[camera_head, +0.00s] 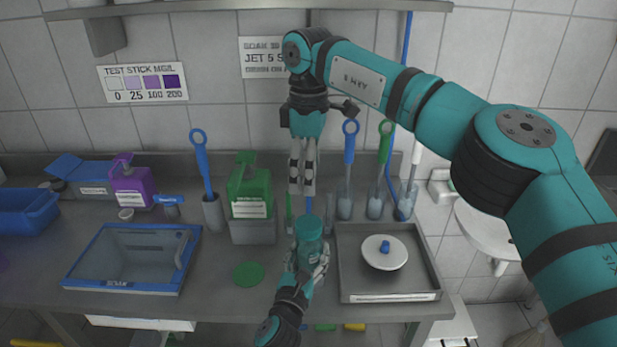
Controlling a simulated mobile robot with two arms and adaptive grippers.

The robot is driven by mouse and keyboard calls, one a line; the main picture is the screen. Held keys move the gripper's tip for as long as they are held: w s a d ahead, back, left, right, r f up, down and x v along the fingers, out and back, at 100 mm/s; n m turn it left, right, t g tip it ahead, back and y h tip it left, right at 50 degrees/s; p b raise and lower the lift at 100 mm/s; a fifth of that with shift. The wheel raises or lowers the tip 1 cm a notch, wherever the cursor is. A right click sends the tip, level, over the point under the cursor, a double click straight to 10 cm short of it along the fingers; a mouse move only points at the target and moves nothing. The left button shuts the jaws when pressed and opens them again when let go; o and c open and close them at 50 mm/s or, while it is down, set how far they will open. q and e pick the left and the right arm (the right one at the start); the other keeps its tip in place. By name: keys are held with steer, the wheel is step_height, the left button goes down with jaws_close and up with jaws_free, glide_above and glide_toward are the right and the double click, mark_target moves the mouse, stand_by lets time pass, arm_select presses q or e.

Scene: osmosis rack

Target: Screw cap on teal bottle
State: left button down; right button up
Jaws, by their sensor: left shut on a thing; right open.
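The teal bottle (310,253) stands upright near the front middle of the counter. A round teal top that looks like its cap (309,226) sits on the bottle's mouth; I cannot tell how tightly. My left gripper (306,272) comes from below and is shut around the lower part of the bottle, hiding some of it. My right gripper (301,188) points straight down above the bottle, open and empty, its fingers apart from the cap.
A grey tray (346,280) with a white lid (385,253) lies right of the bottle. A green disc (249,273) and a blue-rimmed bin (75,277) lie left. A green jug (250,190), purple jug (132,187) and several upright brushes stand behind.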

arm_select(q)
steer(key=shift+f, duration=0.1)
steer(key=shift+c, duration=1.7)
jaws_free()
steer(key=v, duration=1.2)
